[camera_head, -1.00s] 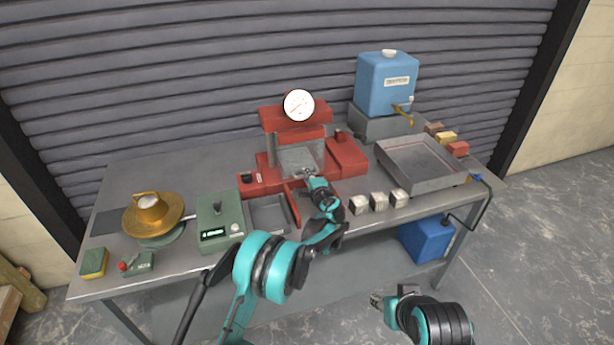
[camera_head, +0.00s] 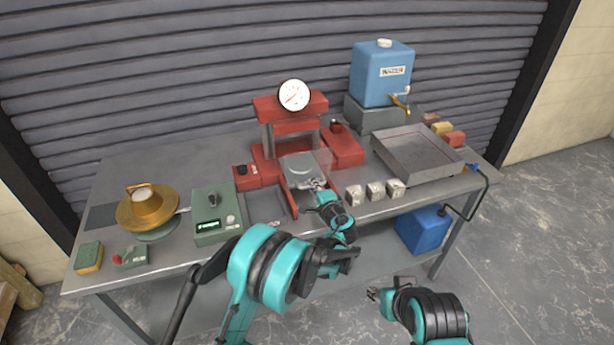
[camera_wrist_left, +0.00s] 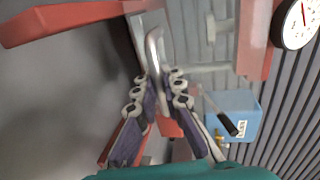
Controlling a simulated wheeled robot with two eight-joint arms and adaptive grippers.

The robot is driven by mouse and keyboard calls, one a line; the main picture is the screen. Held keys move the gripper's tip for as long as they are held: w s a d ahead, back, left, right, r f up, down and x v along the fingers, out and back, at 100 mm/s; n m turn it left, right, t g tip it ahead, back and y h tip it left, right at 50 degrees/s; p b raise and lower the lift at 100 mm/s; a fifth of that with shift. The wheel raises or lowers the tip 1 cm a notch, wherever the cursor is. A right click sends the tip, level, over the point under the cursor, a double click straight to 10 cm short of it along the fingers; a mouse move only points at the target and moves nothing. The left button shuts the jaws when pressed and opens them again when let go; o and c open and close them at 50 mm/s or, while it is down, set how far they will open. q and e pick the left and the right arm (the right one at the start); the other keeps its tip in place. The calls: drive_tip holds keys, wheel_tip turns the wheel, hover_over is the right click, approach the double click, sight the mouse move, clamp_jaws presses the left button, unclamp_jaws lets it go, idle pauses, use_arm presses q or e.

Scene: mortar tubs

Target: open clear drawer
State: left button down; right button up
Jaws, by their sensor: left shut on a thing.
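The red press (camera_head: 262,160) stands at the middle of the bench with a round white-faced gauge on top. A clear panel (camera_head: 322,158), which looks like the clear drawer, sits at its front, and a pale round plate shows behind it. My left gripper (camera_head: 317,185) is at the panel's front edge. In the left wrist view my left gripper (camera_wrist_left: 163,88) is shut on a bent metal handle (camera_wrist_left: 153,48) at the panel's edge. My right gripper (camera_head: 373,294) hangs in front of the bench, away from the press; its finger gap is too small to judge.
Several pale cubes (camera_head: 375,190) and a grey metal tray (camera_head: 432,172) lie right of the press. A green control box (camera_head: 212,225) and a brass bowl (camera_head: 150,210) stand left. A blue water tank (camera_head: 383,75) stands behind.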

use_arm(q)
drive_tip(key=v, duration=0.2)
drive_tip(key=f+v, duration=0.1)
drive_tip(key=v, duration=0.2)
drive_tip(key=shift+s+d+f, duration=0.1)
drive_tip(key=shift+s, duration=0.25)
use_arm(e)
drive_tip(key=shift+f, duration=0.4)
use_arm(q)
drive_tip(key=c, duration=1.9)
unclamp_jaws()
